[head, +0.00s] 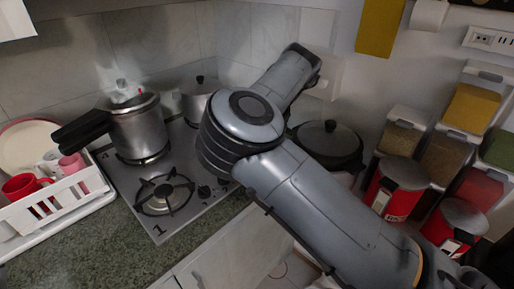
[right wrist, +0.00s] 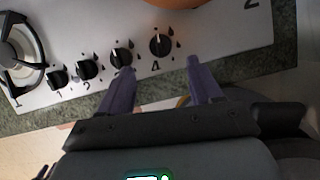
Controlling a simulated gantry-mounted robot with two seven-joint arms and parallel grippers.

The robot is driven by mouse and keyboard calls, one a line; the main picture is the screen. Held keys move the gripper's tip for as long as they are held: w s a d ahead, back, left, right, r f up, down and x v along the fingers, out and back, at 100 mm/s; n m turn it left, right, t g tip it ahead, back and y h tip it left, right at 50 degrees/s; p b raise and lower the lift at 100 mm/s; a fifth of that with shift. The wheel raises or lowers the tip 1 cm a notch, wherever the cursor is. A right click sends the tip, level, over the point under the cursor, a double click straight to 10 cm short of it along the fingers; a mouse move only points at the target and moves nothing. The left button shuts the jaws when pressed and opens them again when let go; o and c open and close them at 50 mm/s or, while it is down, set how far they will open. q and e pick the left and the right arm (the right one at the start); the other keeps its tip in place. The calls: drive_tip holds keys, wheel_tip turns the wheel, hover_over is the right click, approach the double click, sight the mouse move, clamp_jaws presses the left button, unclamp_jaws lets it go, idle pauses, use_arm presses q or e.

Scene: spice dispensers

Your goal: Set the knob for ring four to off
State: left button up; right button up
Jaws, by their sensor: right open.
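The knob for ring four (right wrist: 161,44) is the black round knob above the label 4 on the steel hob (right wrist: 215,30), the rightmost of the row in the right wrist view. A small pale mark shows near its top edge; its exact setting is hard to tell. My right gripper (right wrist: 159,68) is open, with its two purple fingers just below the knob, one to each side, and nothing between them. In the head view my right arm covers that gripper and knob four. My left gripper is not in view.
The knobs for three (right wrist: 121,57), two (right wrist: 86,69) and one (right wrist: 57,79) run leftward, three close to the left finger. In the head view a pressure cooker (head: 137,128) and lidded pots stand on the hob. A dish rack (head: 62,207) is left; red canisters (head: 397,190) are right.

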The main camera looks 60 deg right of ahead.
drive_tip(key=x, duration=0.8)
drive_tip(key=shift+f, duration=0.25)
drive_tip(key=shift+c, duration=0.3)
